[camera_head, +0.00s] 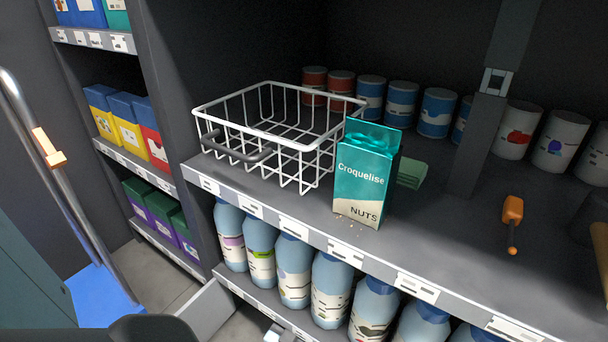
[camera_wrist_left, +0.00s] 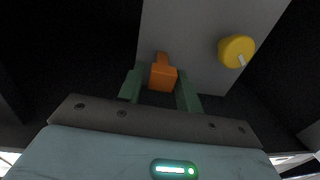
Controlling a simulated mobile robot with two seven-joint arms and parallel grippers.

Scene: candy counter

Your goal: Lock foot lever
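In the left wrist view an orange lever-like piece (camera_wrist_left: 163,77) with a narrower stem stands out in front of a grey panel. My left gripper (camera_wrist_left: 161,80) has its two green fingers apart, one on each side of this orange piece. A small gap shows at the left finger; whether the right finger touches the piece I cannot tell. I cannot tell for certain that this piece is the foot lever. Neither gripper is clearly visible in the head view, and the right gripper is in no view.
A yellow knob (camera_wrist_left: 236,51) sits right of the orange piece. Above, a shelf holds a white wire basket (camera_head: 262,130), a teal Croquelise box (camera_head: 363,180) and an orange-handled tool (camera_head: 512,212). Blue bottles (camera_head: 294,270) fill the shelf below. A blue-based trolley (camera_head: 100,297) stands left.

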